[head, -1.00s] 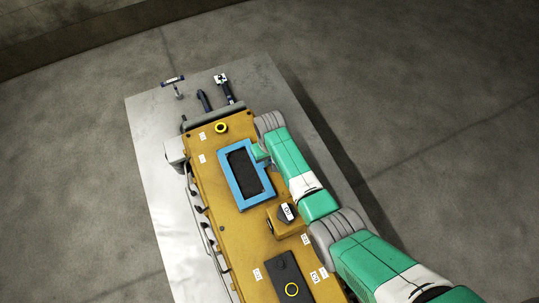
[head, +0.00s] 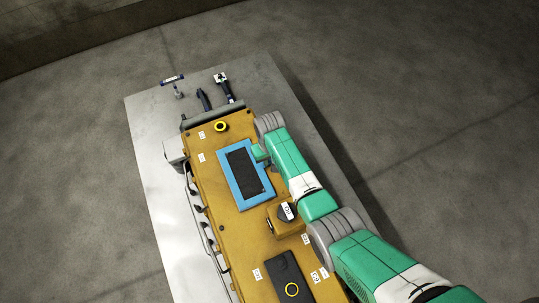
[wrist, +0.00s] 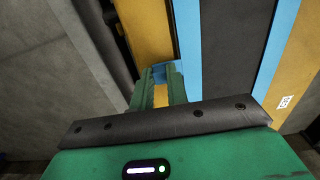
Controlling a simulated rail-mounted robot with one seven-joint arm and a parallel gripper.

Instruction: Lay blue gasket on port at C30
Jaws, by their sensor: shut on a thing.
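The blue gasket (head: 230,184) is a flat rectangular frame on top of the yellow engine block. It surrounds a dark rectangular port (head: 243,172), and dark surface fills its opening. In the wrist view two blue strips of the gasket (wrist: 188,45) run on either side of the dark area. My gripper (wrist: 161,80) is shut on a small blue tab of the gasket between its fingertips. In the head view my gripper (head: 260,152) is at the gasket's right edge, mostly hidden by my arm. The gasket looks level and close to the block; I cannot tell if it touches.
The yellow block (head: 210,191) stands on a grey table (head: 153,170). Tools (head: 224,86) lie at the far end. White labels are too small to read.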

